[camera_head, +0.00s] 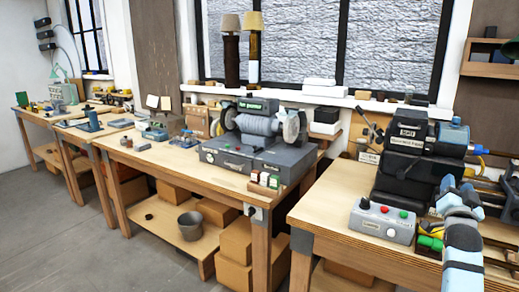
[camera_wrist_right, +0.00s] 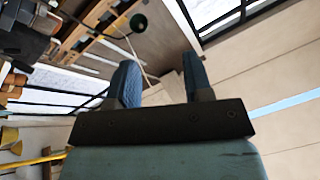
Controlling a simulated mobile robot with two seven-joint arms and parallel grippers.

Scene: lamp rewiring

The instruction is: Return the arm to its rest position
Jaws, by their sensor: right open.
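My right arm (camera_head: 462,250) comes in from the bottom right of the head view. Its gripper (camera_head: 459,188) is raised at the right-hand bench, beside the dark machine. In the right wrist view the two blue fingers of the right gripper (camera_wrist_right: 160,80) stand apart with nothing between them. They point toward the wall and window area, and the picture is tilted. My left gripper is not in view.
A grey control box (camera_head: 382,220) with coloured buttons sits at the front of the right bench. A dark motor machine (camera_head: 405,160) stands behind it. A bench grinder (camera_head: 255,130) stands on the middle bench. Two lamps (camera_head: 254,50) stand on the window sill.

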